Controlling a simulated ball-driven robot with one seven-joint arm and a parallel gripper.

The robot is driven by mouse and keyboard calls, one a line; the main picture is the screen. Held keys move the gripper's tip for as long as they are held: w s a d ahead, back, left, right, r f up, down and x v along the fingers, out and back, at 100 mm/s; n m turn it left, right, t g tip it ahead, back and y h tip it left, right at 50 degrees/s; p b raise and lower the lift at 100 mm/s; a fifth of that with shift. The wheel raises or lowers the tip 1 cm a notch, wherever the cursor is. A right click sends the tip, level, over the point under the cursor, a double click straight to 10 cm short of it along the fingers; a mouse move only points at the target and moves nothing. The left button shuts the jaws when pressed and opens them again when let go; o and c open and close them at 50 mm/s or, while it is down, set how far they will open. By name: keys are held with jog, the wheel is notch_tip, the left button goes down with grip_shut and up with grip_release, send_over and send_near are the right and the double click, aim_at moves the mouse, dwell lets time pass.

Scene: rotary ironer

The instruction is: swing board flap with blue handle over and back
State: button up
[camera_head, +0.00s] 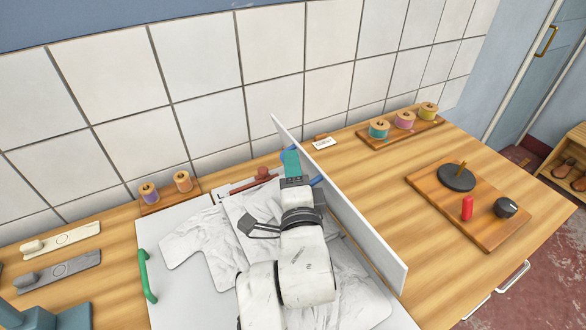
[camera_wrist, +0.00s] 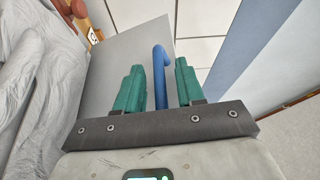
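The board flap (camera_head: 368,232) is a thin pale panel standing upright, edge up, on the right part of the white board (camera_head: 160,255). Its blue handle (camera_head: 317,181) shows beside my gripper (camera_head: 291,162), which reaches the flap's left face from the front. In the wrist view the blue handle (camera_wrist: 159,82) rises between the two teal fingers of my gripper (camera_wrist: 160,68). The fingers are apart, with a gap on each side of the handle. The grey flap (camera_wrist: 112,62) fills the area behind the left finger. My arm hides part of the board.
A wrinkled white garment (camera_head: 205,240) lies on the board; a green handle (camera_head: 147,276) is at the board's left. Spools (camera_head: 404,120) stand at the back right. A wooden board (camera_head: 470,200) with a red peg and black knobs lies right of the flap. The tiled wall (camera_head: 200,60) is close behind.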

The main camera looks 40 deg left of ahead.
jog(key=shift+c, duration=0.4)
grip_shut()
